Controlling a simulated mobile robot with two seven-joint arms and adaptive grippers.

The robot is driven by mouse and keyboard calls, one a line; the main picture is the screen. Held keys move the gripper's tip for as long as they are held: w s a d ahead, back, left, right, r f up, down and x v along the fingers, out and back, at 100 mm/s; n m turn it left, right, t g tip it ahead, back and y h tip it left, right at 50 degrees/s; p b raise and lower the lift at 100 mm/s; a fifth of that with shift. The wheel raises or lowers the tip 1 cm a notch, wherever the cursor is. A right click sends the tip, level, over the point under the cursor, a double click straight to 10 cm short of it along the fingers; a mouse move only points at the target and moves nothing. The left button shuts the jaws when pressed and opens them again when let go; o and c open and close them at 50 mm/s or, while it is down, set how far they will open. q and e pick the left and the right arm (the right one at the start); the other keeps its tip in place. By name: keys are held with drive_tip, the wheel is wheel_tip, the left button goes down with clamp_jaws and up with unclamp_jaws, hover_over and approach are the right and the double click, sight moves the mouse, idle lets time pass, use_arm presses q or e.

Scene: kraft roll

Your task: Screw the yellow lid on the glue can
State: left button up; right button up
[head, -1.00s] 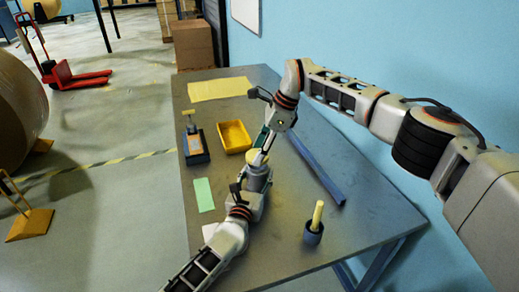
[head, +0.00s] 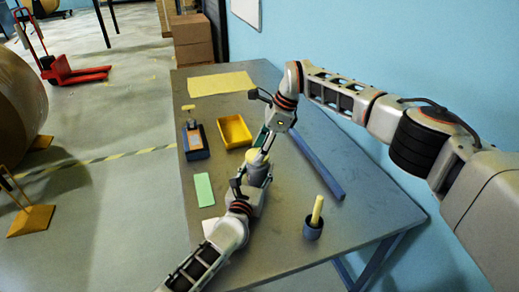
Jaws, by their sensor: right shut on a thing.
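The glue can (head: 259,177) is a grey can standing on the table, partly hidden by my arms. The yellow lid (head: 256,158) is on top of the can's mouth; I cannot tell how tightly it sits. My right gripper (head: 262,150) reaches down from above and is shut on the lid. My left gripper (head: 243,186) is low at the near left side of the can. Its fingers are too small and too hidden to tell whether they are closed around the can.
A yellow tray (head: 234,131), a dark blue box (head: 196,143) and a green card (head: 204,190) lie left of the can. A yellow sheet (head: 220,84) is at the back.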

drive_tip(key=shift+f, duration=0.55)
use_arm(q)
clamp_jaws()
use_arm(e)
drive_tip(key=o, duration=0.8)
drive_tip(key=shift+c, duration=0.2)
drive_tip(key=shift+r, duration=2.25)
drive_tip(key=o, duration=0.6)
drive_tip(key=shift+c, duration=0.2)
